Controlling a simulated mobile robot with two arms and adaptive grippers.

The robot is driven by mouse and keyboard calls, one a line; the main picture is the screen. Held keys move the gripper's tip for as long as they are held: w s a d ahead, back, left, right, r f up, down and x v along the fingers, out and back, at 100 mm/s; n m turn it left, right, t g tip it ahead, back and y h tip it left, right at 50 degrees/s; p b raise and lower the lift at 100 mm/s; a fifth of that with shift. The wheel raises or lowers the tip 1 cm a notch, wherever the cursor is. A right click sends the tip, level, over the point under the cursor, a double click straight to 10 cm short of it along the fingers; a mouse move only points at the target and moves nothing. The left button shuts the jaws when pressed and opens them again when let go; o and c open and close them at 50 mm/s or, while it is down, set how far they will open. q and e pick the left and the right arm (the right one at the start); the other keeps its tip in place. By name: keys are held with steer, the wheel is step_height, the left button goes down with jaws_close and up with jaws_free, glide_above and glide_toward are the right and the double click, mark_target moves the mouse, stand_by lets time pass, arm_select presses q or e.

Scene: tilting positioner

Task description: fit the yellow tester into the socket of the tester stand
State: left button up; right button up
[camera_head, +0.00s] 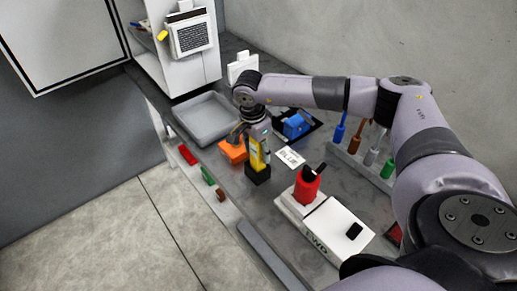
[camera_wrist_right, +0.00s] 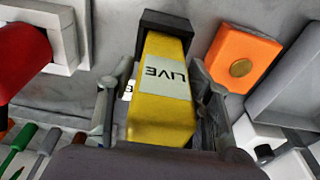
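The yellow tester (camera_head: 257,152) stands about upright over the worktop, with a "LIVE" label facing the camera in the right wrist view (camera_wrist_right: 165,80). Its lower end meets a black block (camera_head: 257,173), which looks like the stand's socket and shows at the top of the wrist view (camera_wrist_right: 165,27). I cannot tell how deep the tester sits in it. My right gripper (camera_head: 254,133) comes from above, with its fingers on both sides of the tester (camera_wrist_right: 165,100); it looks shut on it. My left gripper is not in view.
An orange block (camera_head: 232,151) stands close left of the tester. A grey tray (camera_head: 205,118) lies behind it. A blue device (camera_head: 296,125) and a "BLUE" card (camera_head: 290,157) are to the right. A white unit with a red part (camera_head: 307,187) is in front. Screwdrivers stand in a rack (camera_head: 360,160).

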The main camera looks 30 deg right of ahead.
steer(key=shift+o, duration=0.7)
steer(key=shift+r, duration=0.15)
steer(key=shift+r, duration=0.2)
steer(key=r+b, duration=0.1)
steer(key=r, duration=0.2)
steer(key=a+r+b, duration=0.1)
steer(key=r, duration=0.3)
steer(key=r+b, duration=0.1)
steer(key=r, duration=0.2)
steer(key=shift+a+r+b, duration=0.15)
steer(key=shift+r+b, duration=0.05)
steer(key=shift+b, duration=0.15)
steer(key=shift+r, duration=0.6)
